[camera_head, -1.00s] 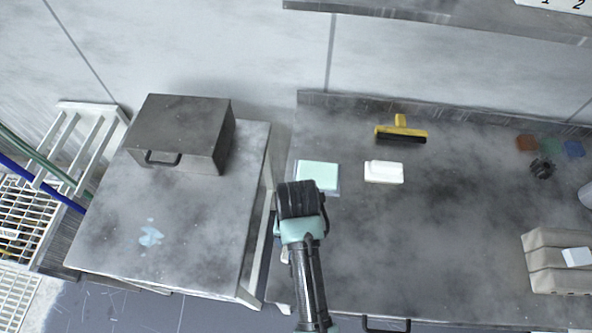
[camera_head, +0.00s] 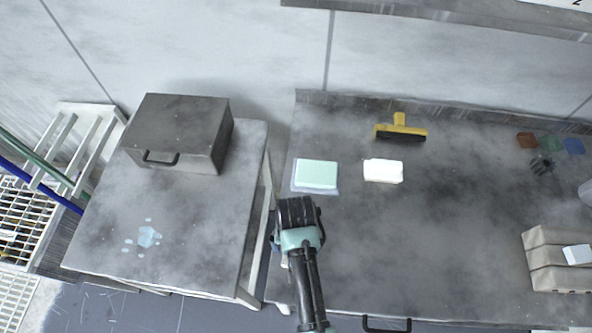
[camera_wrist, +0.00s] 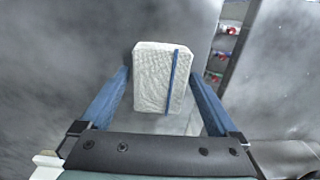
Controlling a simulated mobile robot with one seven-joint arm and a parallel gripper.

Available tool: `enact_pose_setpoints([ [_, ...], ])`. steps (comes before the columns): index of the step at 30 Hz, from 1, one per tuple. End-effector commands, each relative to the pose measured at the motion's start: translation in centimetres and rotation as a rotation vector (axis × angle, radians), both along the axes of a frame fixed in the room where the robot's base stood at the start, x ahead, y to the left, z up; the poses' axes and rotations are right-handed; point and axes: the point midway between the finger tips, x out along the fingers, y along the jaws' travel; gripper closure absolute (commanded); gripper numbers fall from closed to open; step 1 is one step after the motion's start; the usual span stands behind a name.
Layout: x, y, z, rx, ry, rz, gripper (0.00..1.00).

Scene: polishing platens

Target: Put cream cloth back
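A pale cream, textured cloth block with a blue stripe (camera_wrist: 153,80) shows between the fingers of my gripper in the wrist view. My gripper (camera_wrist: 160,76) has its two blue fingers spread on either side of it, with a visible gap at the left finger. A pale surface shows just below the block; whether the block rests on it I cannot tell. In the head view my gripper (camera_head: 297,212) is over the left edge of the large bench, and its dark body hides what is under it. A pale edge shows at its left side.
On the large bench (camera_head: 420,260) are a mint-green pad on a pale mat (camera_head: 316,174), a white block (camera_head: 383,171), a yellow-handled squeegee (camera_head: 400,130) and a beige padded block (camera_head: 545,260). A lower left table (camera_head: 190,240) holds a metal box (camera_head: 180,130). A narrow gap separates them.

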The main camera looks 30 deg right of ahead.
Motion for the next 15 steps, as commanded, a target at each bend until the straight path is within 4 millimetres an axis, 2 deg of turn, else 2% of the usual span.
enact_pose_setpoints([
  [8,0.0,0.0,0.2,0.000,0.000,0.000,0.00],
  [11,0.0,0.0,1.0,-0.001,-0.001,0.000,0.00],
  [15,0.1,0.0,3.5,-0.001,-0.003,0.000,0.00],
])
